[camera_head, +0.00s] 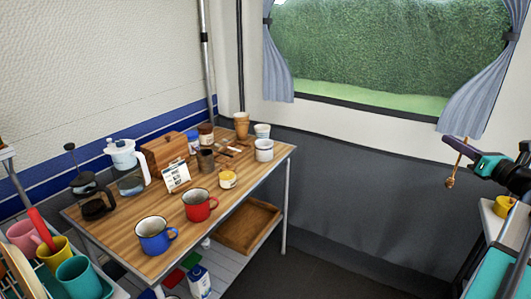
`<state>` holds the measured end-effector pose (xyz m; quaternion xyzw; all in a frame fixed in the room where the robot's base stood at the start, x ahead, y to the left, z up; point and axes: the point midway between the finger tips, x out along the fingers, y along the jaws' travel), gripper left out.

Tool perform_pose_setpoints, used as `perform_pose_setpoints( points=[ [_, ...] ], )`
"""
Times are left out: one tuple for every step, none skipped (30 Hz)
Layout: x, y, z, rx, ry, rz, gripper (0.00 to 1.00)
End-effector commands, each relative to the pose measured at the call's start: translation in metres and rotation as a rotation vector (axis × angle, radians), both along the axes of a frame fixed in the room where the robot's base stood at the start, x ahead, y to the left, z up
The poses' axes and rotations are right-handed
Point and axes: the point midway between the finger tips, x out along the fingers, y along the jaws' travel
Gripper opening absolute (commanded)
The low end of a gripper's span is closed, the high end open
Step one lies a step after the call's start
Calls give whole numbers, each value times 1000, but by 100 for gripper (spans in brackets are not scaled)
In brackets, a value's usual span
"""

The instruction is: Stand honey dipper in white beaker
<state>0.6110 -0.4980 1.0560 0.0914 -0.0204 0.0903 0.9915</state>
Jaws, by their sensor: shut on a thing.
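The honey dipper (449,182) hangs from my gripper (461,149) at the right, its thin stick up between the fingers and its ridged head pointing down, slightly tilted. My gripper is shut on the stick. It is in the air, well to the right of the wooden table. Two white vessels stand at the table's back right corner: a larger white one (264,150) and a smaller white cup (262,130) behind it. I cannot tell for sure which is the white beaker. The inside of each is mostly hidden.
The wooden table (150,200) also holds a blue mug (152,236), a red mug (199,206), a yellow-labelled jar (228,180), tan cups (241,125) and a wooden box (165,152). A yellow thing (503,206) sits below my gripper. Open floor lies between.

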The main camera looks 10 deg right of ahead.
Motion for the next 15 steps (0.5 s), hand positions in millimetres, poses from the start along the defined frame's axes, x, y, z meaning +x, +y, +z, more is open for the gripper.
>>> perform_pose_setpoints(
  points=[
    [0,0,0,0,0,0,0],
    [0,0,0,0,0,0,0],
    [0,0,0,0,0,0,0],
    [0,0,0,0,0,1,0],
    [0,1,0,0,0,1,0],
    [1,1,-1,0,1,2,0],
    [2,3,-1,0,0,4,0],
    [3,4,-2,0,1,7,0],
    [4,7,-4,0,1,12,0],
    [6,10,-5,1,1,17,0],
    [8,14,-7,1,1,23,0],
    [11,19,-10,1,2,32,0],
    [14,24,-13,1,2,40,0],
    [17,30,-16,2,4,50,0],
    [22,39,-21,2,4,65,0]
  ],
)
